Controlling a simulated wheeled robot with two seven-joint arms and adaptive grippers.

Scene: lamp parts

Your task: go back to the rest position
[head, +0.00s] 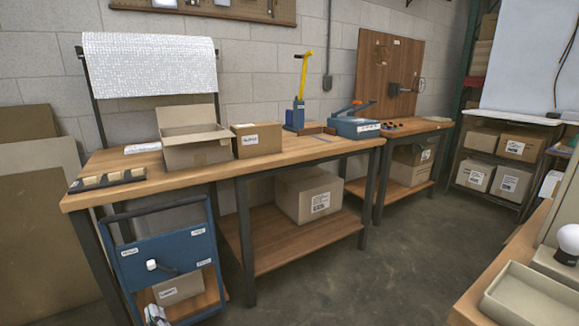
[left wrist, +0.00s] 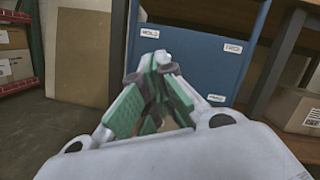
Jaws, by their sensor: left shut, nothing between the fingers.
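My left gripper (head: 155,314) shows small at the bottom left of the head view, low in front of the blue cart. In the left wrist view, its green and grey fingers (left wrist: 160,65) come together at the tips, with nothing between them. Behind the fingers stands the blue panel of the cart (left wrist: 190,50), which carries white labels. The gripper looks apart from the panel, but the exact gap is hard to tell. My right gripper is not in view.
The blue cart (head: 185,240) stands before the long workbench (head: 270,157), close to my left gripper. Cartons and tools stand on the bench. At the right, a table holds a beige tray (head: 530,300) and a white bulb (head: 568,238). The floor (head: 370,270) between is clear.

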